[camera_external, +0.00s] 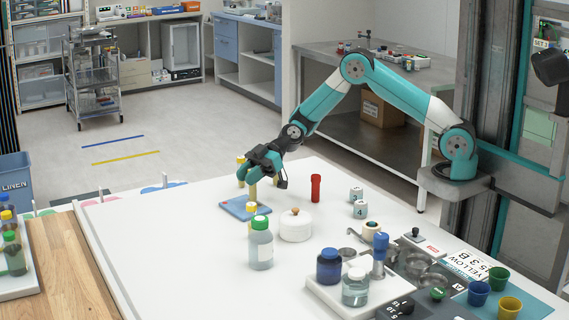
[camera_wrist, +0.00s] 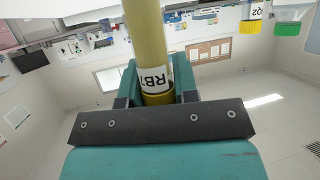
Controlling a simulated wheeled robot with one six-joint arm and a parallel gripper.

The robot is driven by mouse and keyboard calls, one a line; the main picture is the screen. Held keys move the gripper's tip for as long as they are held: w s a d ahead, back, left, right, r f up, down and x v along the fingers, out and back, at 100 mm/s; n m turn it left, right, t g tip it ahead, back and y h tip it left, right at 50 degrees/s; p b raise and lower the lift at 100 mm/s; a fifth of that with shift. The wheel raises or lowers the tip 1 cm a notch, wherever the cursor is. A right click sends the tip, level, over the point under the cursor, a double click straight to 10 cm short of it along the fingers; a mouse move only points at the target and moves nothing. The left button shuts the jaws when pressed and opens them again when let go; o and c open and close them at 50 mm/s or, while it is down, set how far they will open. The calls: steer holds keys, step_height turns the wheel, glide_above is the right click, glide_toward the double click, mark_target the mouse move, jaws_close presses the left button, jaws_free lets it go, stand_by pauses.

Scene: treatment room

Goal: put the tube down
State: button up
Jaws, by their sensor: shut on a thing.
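My gripper (camera_external: 258,170) is over the left part of the white table, pointing down and shut on a yellow tube (camera_external: 253,191). The tube is about upright, its lower end at or just above a blue square pad (camera_external: 238,207); I cannot tell whether it touches. In the wrist view the yellow tube (camera_wrist: 146,32) stands between the teal fingers of my gripper (camera_wrist: 160,88).
A green-capped bottle (camera_external: 261,243), a white lidded pot (camera_external: 296,226) and a red tube (camera_external: 316,188) stand nearby. Jars and trays fill the front right. The table's left part is clear.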

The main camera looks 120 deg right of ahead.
steer(key=shift+f, duration=0.6)
steer(key=shift+f, duration=0.1)
steer(key=o, duration=0.9)
